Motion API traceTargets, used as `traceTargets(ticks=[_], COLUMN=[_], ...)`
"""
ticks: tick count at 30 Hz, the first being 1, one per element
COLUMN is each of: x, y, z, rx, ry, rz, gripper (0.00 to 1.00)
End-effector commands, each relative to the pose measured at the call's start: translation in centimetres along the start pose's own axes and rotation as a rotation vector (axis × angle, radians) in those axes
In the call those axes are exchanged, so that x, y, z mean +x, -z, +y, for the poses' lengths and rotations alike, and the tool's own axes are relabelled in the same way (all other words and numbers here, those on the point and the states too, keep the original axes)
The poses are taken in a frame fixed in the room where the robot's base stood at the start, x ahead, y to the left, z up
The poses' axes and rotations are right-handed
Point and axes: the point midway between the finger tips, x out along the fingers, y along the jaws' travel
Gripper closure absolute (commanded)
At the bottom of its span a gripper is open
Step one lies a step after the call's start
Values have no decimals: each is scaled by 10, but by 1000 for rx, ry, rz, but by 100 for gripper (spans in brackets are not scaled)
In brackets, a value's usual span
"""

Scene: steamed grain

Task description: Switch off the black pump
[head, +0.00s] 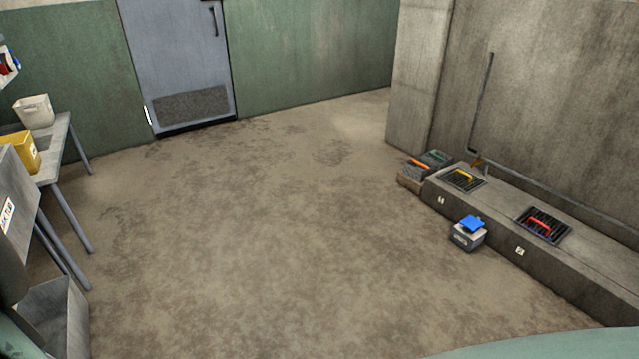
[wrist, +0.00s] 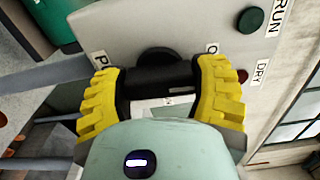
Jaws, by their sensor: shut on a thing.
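In the wrist view, my gripper (wrist: 161,90) has its yellow ribbed fingers on both sides of a dark bar. The bar appears to be the handle of a black rotary switch (wrist: 158,57) on a light grey panel (wrist: 190,25). The bar lies roughly crosswise in the picture, and the fingers hide its ends. A label starting "PO" is left of the switch and a label reading "O" is at its right. I cannot make out a black pump itself in either view. My gripper is not in the head view.
A green button (wrist: 251,20) by a "RUN" label and a red one (wrist: 242,76) by "DRY" sit close to the right finger. In the head view, a grey cabinet (head: 22,190) stands at the left edge, a low ledge (head: 570,240) at right. The middle floor is clear.

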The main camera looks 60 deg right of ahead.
Motion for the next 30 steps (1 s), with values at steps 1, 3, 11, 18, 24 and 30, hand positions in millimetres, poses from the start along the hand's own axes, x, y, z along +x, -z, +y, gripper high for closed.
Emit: traceTargets(ticks=[1, 3, 11, 18, 24, 30], x=[0, 0, 0, 0, 0, 0], y=[0, 0, 0, 0, 0, 0], z=[2, 1, 0, 0, 1, 0], rx=[-18, -38, -68, -70, -69, -67], ry=[0, 0, -2, -3, -2, -2], rz=[0, 1, 1, 0, -1, -1], gripper=[73, 73, 73, 73, 23, 4])
